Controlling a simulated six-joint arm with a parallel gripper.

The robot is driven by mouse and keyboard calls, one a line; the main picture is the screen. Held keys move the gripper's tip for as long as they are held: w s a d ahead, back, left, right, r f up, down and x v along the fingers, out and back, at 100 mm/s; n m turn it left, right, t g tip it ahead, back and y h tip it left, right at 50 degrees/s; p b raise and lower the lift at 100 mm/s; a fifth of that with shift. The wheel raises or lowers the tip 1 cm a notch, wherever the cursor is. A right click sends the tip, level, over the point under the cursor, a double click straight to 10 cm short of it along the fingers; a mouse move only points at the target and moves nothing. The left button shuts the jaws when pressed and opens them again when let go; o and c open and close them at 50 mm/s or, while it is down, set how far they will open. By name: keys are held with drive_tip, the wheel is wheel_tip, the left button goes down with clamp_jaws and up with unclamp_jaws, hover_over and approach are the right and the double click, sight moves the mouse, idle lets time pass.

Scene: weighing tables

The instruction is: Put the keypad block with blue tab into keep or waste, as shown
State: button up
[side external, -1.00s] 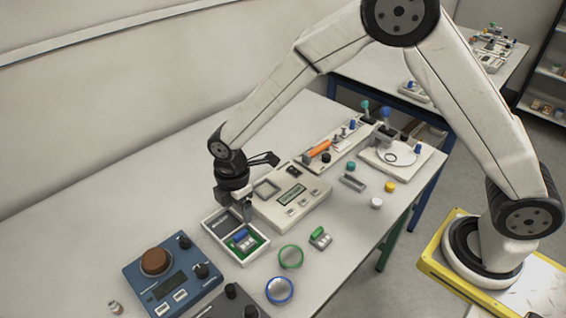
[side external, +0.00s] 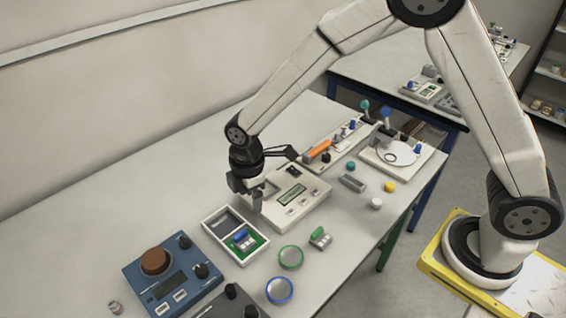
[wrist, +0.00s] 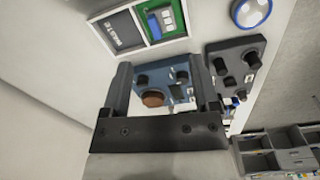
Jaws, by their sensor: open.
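The keypad block with blue tab (side external: 242,239) lies in the green compartment of the two-part white tray (side external: 238,264). In the wrist view the block (wrist: 166,20) shows on the green floor, and the other, dark grey compartment (wrist: 122,30) reads WASTE.
A similar block with a green tab (side external: 320,238) lies on the table right of the tray. A green-rimmed dish (side external: 290,257) and a blue-rimmed dish (side external: 279,290) stand in front. A blue device with a brown knob (side external: 172,272) stands left. The back-left table is clear.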

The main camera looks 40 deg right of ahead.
drive_tip(key=s+d+r+m+t, duration=0.1)
drive_tip(key=s+d+r+m, duration=0.1)
drive_tip(key=s+d+m, duration=0.4)
drive_tip(key=s+d+r+m+t, duration=0.1)
drive_tip(key=s+d+r+m, duration=0.2)
drive_tip(key=s+d+m, duration=0.4)
drive_tip(key=d+m, duration=0.2)
drive_tip(key=d, duration=0.1)
drive_tip(key=shift+s+r+m, duration=0.25)
drive_tip(key=shift+r+m, duration=0.05)
drive_tip(key=shift+m, duration=0.1)
